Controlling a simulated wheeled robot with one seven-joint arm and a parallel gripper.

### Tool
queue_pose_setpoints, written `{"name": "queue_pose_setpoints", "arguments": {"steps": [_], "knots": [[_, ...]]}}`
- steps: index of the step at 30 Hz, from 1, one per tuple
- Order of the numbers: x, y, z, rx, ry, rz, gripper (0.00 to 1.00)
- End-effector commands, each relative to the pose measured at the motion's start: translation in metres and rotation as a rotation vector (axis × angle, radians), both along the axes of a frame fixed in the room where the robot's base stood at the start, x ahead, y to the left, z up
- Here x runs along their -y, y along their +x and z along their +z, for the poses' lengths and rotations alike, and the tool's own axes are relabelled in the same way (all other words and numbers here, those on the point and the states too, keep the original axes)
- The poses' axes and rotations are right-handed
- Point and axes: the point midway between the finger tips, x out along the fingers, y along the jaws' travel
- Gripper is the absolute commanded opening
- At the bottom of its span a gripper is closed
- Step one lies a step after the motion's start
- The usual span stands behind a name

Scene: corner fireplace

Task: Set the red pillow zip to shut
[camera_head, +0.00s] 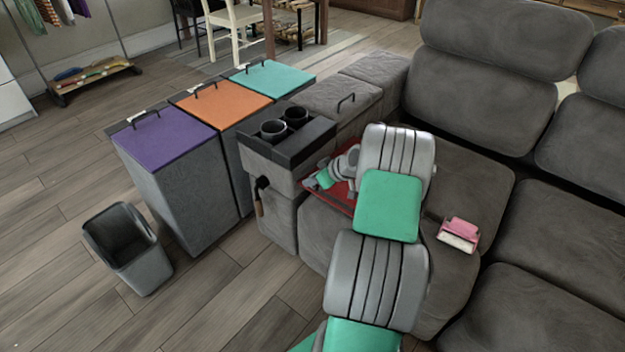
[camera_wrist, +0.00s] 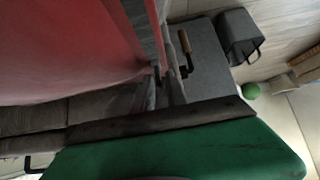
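The red pillow (camera_head: 340,199) lies on the grey sofa seat, mostly hidden behind my arm in the head view. In the wrist view the red pillow (camera_wrist: 70,45) fills the upper left, close to the camera. A grey strip (camera_wrist: 147,30) runs along its right edge; I cannot tell how far the zip is drawn. My gripper (camera_head: 315,183) is at the pillow's left side in the head view. In the wrist view my gripper's fingers (camera_wrist: 160,85) are close together beside the pillow's edge. Whether they grip the zip's pull is too dark and small to tell.
A console with two cup holders (camera_head: 285,124) stands just left of the pillow. Beyond it are bins with purple (camera_head: 165,138), orange and teal lids and an open grey bin (camera_head: 127,249). A pink item (camera_head: 459,232) lies on the sofa to the right.

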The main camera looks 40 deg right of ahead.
Motion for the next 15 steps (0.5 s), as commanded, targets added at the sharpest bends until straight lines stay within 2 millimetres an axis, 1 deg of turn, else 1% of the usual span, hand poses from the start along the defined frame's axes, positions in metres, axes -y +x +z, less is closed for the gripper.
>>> {"name": "queue_pose_setpoints", "arguments": {"steps": [4, 10, 12, 15], "knots": [[0.004, -0.011, 0.015, 0.001, -0.001, -0.003, 0.17], [0.011, -0.039, 0.044, 0.001, -0.001, -0.003, 0.17], [0.013, -0.046, 0.05, 0.001, 0.0, -0.002, 0.17], [0.014, -0.052, 0.055, 0.0, 0.001, -0.001, 0.17]]}}
